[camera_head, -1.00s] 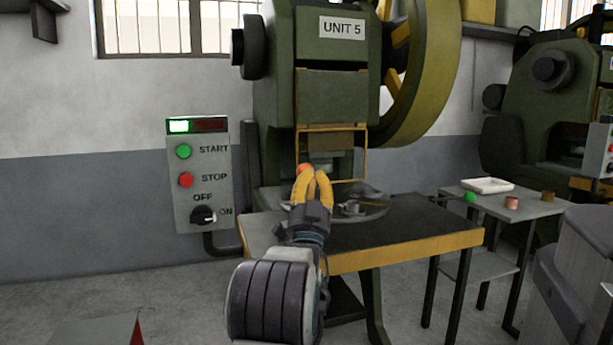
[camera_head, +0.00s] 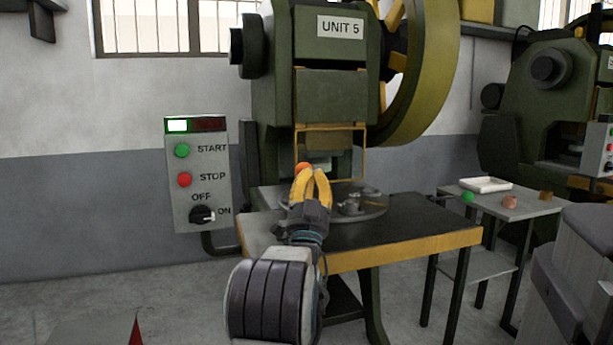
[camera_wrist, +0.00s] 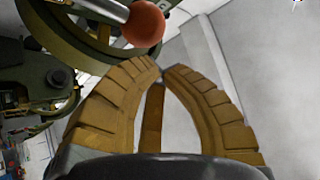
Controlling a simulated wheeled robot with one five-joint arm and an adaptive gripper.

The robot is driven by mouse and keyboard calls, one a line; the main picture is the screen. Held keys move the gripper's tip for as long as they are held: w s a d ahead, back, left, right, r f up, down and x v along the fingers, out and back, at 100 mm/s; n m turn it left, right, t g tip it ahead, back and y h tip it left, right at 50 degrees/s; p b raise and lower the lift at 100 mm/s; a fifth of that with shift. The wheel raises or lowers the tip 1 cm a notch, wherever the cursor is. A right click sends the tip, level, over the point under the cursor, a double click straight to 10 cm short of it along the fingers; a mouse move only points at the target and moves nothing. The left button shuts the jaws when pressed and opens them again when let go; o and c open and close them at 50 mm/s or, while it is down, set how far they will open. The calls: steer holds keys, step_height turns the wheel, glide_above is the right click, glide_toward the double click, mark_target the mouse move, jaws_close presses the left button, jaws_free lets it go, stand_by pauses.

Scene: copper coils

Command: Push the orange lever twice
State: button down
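The orange lever shows as an orange ball (camera_head: 303,166) just beyond my fingertips in the head view. The wrist view shows its ball (camera_wrist: 143,24) on a metal rod (camera_wrist: 105,8) at the top. My gripper (camera_head: 309,171) has yellow-brown fingers with the tips brought together and nothing between them. In the wrist view the fingertips (camera_wrist: 162,69) lie just below the ball, with a small gap in the picture. In the head view the fingers partly cover the ball, so I cannot tell whether they touch it.
The green press (camera_head: 325,95) marked UNIT 5 stands behind a dark worktable (camera_head: 415,222) with a round turntable (camera_head: 375,208). A control box (camera_head: 198,150) with a lit green lamp is left. A side table (camera_head: 535,210) at right holds a white tray (camera_head: 487,184) and copper pieces.

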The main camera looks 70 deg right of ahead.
steer(key=shift+w+d+r, duration=0.1)
steer(key=shift+w+d, duration=0.2)
steer(key=shift+d, duration=0.05)
stand_by(0.4)
steer(key=shift+s+a, duration=0.1)
stand_by(0.5)
steer(key=shift+s+a+g, duration=0.2)
steer(key=shift+a+g, duration=0.05)
steer(key=shift+g, duration=0.05)
steer(key=shift+a, duration=0.1)
stand_by(0.9)
